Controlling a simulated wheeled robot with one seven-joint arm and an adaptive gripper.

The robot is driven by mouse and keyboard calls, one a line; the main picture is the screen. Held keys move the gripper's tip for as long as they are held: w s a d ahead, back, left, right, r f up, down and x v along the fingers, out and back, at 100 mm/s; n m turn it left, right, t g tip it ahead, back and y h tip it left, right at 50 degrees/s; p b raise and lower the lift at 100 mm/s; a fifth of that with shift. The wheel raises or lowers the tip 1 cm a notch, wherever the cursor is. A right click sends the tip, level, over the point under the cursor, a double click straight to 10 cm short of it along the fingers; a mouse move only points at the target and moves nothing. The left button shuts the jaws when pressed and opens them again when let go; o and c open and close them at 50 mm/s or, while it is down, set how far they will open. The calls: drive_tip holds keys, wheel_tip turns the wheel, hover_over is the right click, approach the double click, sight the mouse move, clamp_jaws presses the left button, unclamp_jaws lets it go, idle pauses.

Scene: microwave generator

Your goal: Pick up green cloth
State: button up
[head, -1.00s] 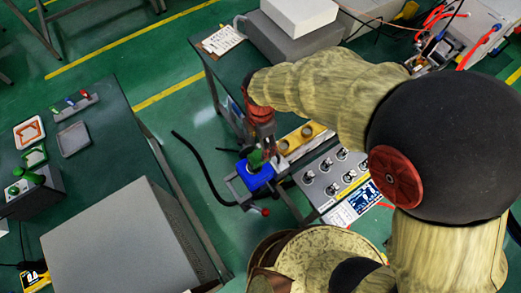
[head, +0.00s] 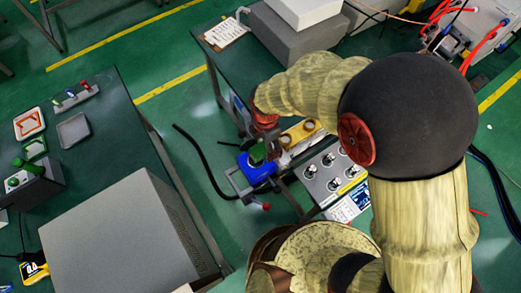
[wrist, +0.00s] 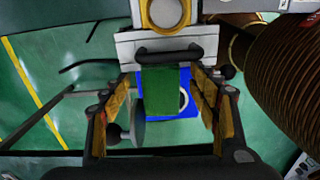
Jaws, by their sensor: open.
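The green cloth (wrist: 166,92) shows in the wrist view as a green rectangle in front of a blue part (wrist: 182,128), just below a dark bar handle (wrist: 168,52). In the head view the green cloth (head: 257,152) is a small patch on top of the blue part (head: 258,171). My gripper (wrist: 164,90) is open, with one finger on each side of the cloth and visible gaps between. In the head view my gripper (head: 264,134) is directly above the cloth and partly hides it. Whether the fingertips reach past the cloth I cannot tell.
A panel of round knobs (head: 337,176) and a yellow part (head: 302,130) stand right of the cloth. A lever with a red knob (head: 266,207) sticks out in front. A large grey box (head: 120,235) stands on the left table. Green floor (head: 195,115) lies between the tables.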

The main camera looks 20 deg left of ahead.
drive_tip(key=shift+c, duration=0.6)
drive_tip(key=c, duration=0.9)
drive_tip(key=shift+r, duration=0.1)
drive_tip(key=shift+r, duration=0.45)
wheel_tip(320, 180, up, 2)
drive_tip(key=shift+r+p, duration=0.1)
drive_tip(key=shift+p, duration=0.2)
drive_tip(key=shift+s+d+r+p, duration=0.3)
drive_tip(key=shift+s+d+r, duration=0.9)
drive_tip(key=shift+s+r, duration=0.65)
drive_tip(key=shift+s+d+r+p, duration=0.35)
drive_tip(key=shift+s+d+r, duration=1)
drive_tip(key=shift+s, duration=0.8)
drive_tip(key=shift+s+d+r+p, duration=0.3)
drive_tip(key=shift+s+d+r, duration=0.8)
drive_tip(key=shift+s+r, duration=0.8)
drive_tip(key=shift+s+f, duration=0.1)
drive_tip(key=shift+f, duration=0.1)
